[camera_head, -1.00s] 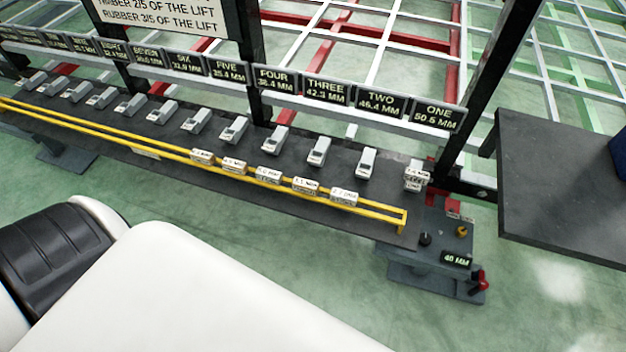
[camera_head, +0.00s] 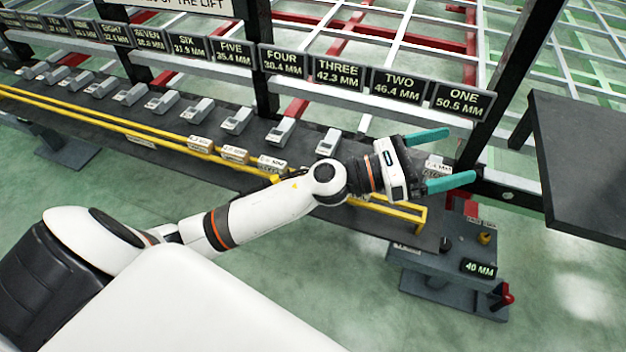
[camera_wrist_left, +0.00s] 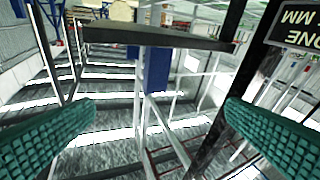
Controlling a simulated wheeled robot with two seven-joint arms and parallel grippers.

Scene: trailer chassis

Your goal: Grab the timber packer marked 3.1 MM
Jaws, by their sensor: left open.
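Small pale labelled packers (camera_head: 234,153) stand along the yellow rail (camera_head: 90,118) in the head view. Their print is too small to read surely, so I cannot tell which is marked 3.1 MM. My left arm hides the rail's right part and packers there. Another labelled block (camera_head: 437,165) shows partly behind the fingers, below the ONE sign. My left gripper (camera_head: 457,156) is open with nothing between its teal fingers, over the bench's right end and pointing right. The left wrist view shows the fingers (camera_wrist_left: 160,108) wide apart, with no packer between them. My right gripper is out of view.
Grey devices (camera_head: 237,120) line the dark bench under numbered signs (camera_head: 462,100). A dark post (camera_head: 500,85) and a dark table (camera_head: 590,165) stand right of the gripper. A console reading 40 MM (camera_head: 478,269) with a red knob is below the bench's right end.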

